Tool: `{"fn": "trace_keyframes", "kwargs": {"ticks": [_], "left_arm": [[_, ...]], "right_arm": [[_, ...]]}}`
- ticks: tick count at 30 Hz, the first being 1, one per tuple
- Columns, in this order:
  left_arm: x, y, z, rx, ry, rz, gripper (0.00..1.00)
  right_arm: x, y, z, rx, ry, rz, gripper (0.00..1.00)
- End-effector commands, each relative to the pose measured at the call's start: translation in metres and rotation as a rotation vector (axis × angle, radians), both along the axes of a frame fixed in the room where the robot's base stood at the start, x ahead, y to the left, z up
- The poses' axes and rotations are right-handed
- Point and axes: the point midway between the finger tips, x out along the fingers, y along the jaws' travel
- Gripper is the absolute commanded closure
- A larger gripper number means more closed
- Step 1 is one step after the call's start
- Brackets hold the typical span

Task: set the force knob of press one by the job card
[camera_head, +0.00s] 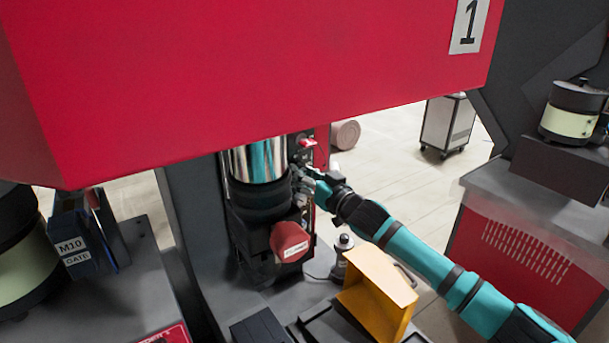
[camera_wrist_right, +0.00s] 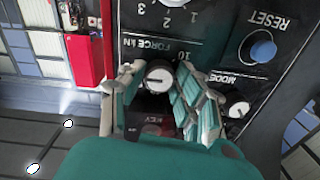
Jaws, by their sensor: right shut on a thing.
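Press one (camera_head: 240,70) is the big red machine with a "1" plate (camera_head: 469,22) at its upper right. My right gripper (camera_head: 303,178) is at the dark control panel beside the shiny cylinder. In the right wrist view, the force knob (camera_wrist_right: 158,78) is a small pale dial with a dark mark, beside the label "FORCE kN". My right gripper's fingers (camera_wrist_right: 158,92) are shut on this knob from both sides. Part of its scale is hidden by the fingers; a "10" shows. The exact setting cannot be read. No job card can be made out for certain. My left gripper is out of view.
Near the force knob are a mode knob (camera_wrist_right: 236,108), a blue reset button (camera_wrist_right: 262,48) and a numbered dial (camera_wrist_right: 173,3). A red capped part (camera_head: 290,241) and a yellow chute (camera_head: 377,290) stand below the panel. A grey cabinet (camera_head: 447,124) stands behind.

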Motion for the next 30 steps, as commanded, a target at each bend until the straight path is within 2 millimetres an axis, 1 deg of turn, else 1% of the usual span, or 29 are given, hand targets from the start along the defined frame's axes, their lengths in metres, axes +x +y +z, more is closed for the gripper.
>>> {"fn": "trace_keyframes", "kwargs": {"ticks": [5,11,30], "left_arm": [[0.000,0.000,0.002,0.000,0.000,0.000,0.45],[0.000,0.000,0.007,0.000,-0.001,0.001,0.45],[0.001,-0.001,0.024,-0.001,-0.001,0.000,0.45]], "right_arm": [[0.000,0.000,0.000,-0.043,-0.028,-0.001,1.00],[0.000,-0.001,0.001,-0.147,-0.097,-0.001,1.00],[0.001,-0.001,0.001,-0.648,-0.431,0.000,1.00]]}}
